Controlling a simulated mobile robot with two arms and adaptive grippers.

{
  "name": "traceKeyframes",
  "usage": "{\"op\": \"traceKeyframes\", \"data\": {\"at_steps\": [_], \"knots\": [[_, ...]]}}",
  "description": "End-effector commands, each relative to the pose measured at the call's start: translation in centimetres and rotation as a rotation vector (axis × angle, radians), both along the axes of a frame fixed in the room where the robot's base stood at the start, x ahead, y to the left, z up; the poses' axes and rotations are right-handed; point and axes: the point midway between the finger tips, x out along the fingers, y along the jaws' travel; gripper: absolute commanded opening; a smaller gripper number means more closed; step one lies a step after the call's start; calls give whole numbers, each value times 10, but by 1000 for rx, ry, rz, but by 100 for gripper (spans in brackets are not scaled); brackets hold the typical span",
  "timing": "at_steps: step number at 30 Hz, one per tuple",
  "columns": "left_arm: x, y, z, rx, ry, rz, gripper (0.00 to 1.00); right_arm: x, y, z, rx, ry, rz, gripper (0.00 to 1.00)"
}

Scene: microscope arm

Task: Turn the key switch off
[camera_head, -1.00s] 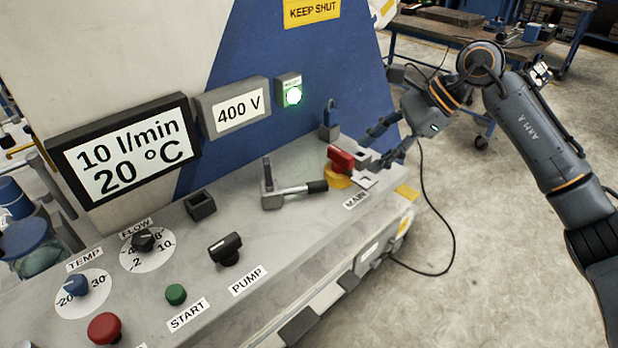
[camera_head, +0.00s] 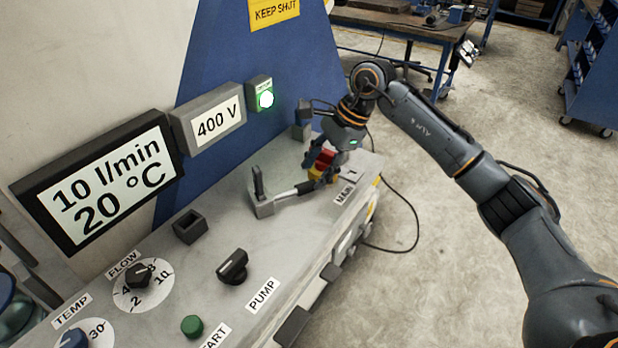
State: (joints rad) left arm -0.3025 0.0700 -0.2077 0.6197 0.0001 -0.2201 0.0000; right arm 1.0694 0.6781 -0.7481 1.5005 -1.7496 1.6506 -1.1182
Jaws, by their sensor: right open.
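A red switch handle (camera_head: 325,159) on a yellow base (camera_head: 315,174) sits at the far right of the grey console, by the label MAIN (camera_head: 344,194). My right gripper (camera_head: 318,162) is open at this red handle, its fingers close around it; whether they touch is not clear. The gripper partly hides the handle. A black rotary switch (camera_head: 232,266) stands by the label PUMP, nearer the front. I cannot make out a key on either switch. My left gripper is not in view.
A lever with a black-tipped rod (camera_head: 262,197) stands left of my right gripper. Displays read 10 l/min, 20 °C (camera_head: 105,185) and 400 V (camera_head: 212,124). A green lamp (camera_head: 265,98) is lit. A black square socket (camera_head: 190,226) and a green button (camera_head: 192,326) are on the console.

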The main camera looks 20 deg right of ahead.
Motion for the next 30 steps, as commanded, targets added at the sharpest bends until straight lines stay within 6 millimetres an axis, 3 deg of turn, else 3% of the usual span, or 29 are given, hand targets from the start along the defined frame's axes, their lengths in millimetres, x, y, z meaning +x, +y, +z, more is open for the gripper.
{"op": "traceKeyframes", "data": {"at_steps": [6,18,19,26,30], "knots": [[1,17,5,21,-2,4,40,4,12,-27,1,1,0,48],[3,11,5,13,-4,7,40,5,15,-35,0,-1,0,48],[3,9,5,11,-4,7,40,5,15,-35,0,-1,0,46],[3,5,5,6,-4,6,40,5,15,-35,0,-1,0,0],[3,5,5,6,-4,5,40,5,15,-35,0,-1,0,0]]}}
